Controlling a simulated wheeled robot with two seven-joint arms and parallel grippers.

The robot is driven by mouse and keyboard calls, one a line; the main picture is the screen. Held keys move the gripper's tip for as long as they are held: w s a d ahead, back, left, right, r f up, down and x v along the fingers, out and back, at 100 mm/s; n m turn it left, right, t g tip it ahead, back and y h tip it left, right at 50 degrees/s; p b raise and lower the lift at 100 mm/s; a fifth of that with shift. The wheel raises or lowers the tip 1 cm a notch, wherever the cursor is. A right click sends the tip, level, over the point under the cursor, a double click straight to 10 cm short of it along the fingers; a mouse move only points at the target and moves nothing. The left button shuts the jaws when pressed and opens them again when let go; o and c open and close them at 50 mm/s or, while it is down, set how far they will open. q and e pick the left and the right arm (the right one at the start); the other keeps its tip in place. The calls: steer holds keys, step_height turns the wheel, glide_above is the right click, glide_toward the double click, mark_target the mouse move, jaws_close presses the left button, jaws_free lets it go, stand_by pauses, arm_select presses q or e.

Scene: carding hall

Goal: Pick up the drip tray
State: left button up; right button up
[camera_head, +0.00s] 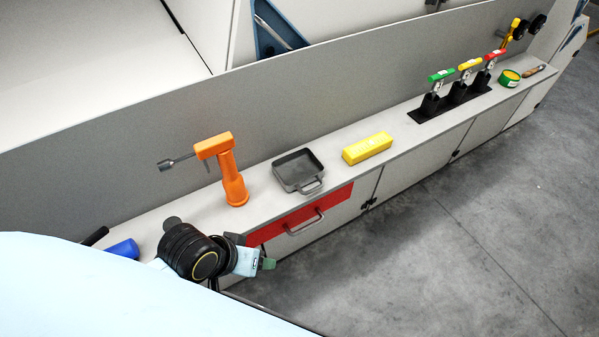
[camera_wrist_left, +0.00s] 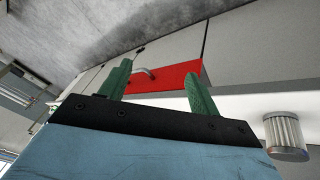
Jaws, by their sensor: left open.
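The drip tray (camera_head: 290,167) is a shallow dark grey rectangular pan with a loop handle on its front side. It sits flat on the narrow light grey counter in the head view, between an orange tool and a yellow block. My left gripper (camera_head: 267,263) is in front of the counter edge, to the lower left of the tray and apart from it. In the left wrist view its two green fingers (camera_wrist_left: 160,90) are spread with nothing between them. The tray is not seen in the left wrist view. My right gripper is not in view.
An orange pump-like tool (camera_head: 233,180) stands left of the tray; a yellow block (camera_head: 367,148) lies right of it. Coloured levers (camera_head: 458,87) stand farther right. A red drawer (camera_head: 300,217) with a handle is below the tray. The floor (camera_head: 470,220) is clear.

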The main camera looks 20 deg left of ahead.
arm_select(q)
steer(key=w+a+r+n+t+h, duration=0.1)
steer(key=w+n, duration=0.3)
steer(key=n, duration=0.4)
steer(key=w+a+r+n+t+h, duration=0.1)
steer(key=w+n+t+h, duration=0.1)
steer(key=n, duration=0.6)
steer(key=w+r+n+t+h, duration=0.2)
steer(key=w+n, duration=0.3)
steer(key=n, duration=0.3)
steer(key=shift+w+a+r+n+t, duration=0.1)
steer(key=shift+w+a+n+t, duration=0.25)
steer(key=shift+t, duration=0.55)
steer(key=shift+w+a+n, duration=0.15)
steer(key=shift+w+n, duration=0.05)
steer(key=shift+n, duration=0.15)
glide_toward(305, 186)
steer(key=w+d, duration=0.1)
steer(key=w+d+r, duration=0.1)
steer(key=d, duration=0.1)
steer(key=shift+w+d+b, duration=0.1)
steer(key=shift+d+b, duration=0.05)
steer(key=shift+b, duration=0.15)
steer(key=b+x, duration=0.1)
steer(key=x, duration=0.4)
steer(key=shift+f, duration=0.15)
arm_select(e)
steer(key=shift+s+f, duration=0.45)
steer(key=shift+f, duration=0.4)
